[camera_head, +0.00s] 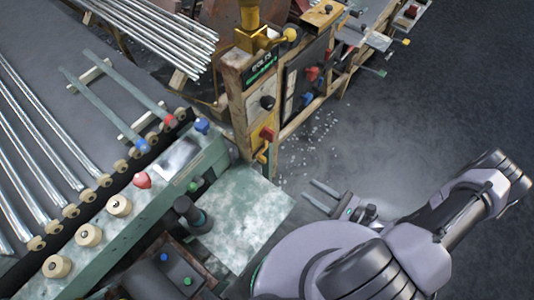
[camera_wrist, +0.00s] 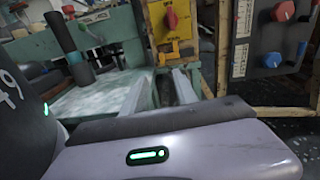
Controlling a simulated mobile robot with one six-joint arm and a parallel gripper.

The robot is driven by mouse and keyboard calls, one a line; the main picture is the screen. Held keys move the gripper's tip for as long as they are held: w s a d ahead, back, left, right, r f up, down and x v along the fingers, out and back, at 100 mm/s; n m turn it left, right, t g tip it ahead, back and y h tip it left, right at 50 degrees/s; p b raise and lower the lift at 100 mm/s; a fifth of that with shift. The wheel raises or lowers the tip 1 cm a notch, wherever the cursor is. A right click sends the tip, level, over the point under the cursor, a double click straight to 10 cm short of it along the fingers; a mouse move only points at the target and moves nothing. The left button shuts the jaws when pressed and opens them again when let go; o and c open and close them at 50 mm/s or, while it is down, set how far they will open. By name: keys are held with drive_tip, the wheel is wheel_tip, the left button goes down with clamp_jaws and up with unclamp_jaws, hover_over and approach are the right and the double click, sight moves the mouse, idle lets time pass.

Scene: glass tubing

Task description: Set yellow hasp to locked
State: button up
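A yellow plate (camera_head: 264,147) with a red handle (camera_head: 267,133) is on the lower front of the wooden-framed control stand. A small yellow lever-like piece (camera_head: 262,157) sits at its lower edge; I cannot tell which part is the hasp or its state. In the wrist view the yellow plate (camera_wrist: 185,46) and its red handle (camera_wrist: 171,17) are at the top centre, beyond my fingers. My gripper (camera_head: 308,188) is open and empty, pointing toward the stand and apart from the plate. Its fingers also show in the wrist view (camera_wrist: 170,84).
A green bench (camera_head: 245,215) with knobs and rollers lies left of my gripper. Dark and red knobs (camera_head: 267,102) are on the stand's other panels. Glass tubes (camera_head: 40,140) lie at far left. The dark floor (camera_head: 440,100) at right is mostly clear, with white debris near the stand.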

sight(266, 162)
drive_tip(key=shift+m+t, duration=0.4)
drive_tip(key=shift+m, duration=0.1)
drive_tip(key=x, duration=0.6)
drive_tip(key=f+x, duration=0.1)
drive_tip(key=x, duration=1)
drive_tip(key=shift+w+a+f, duration=0.1)
drive_tip(key=shift+a+f, duration=0.15)
drive_tip(key=shift+a, duration=0.1)
clamp_jaws()
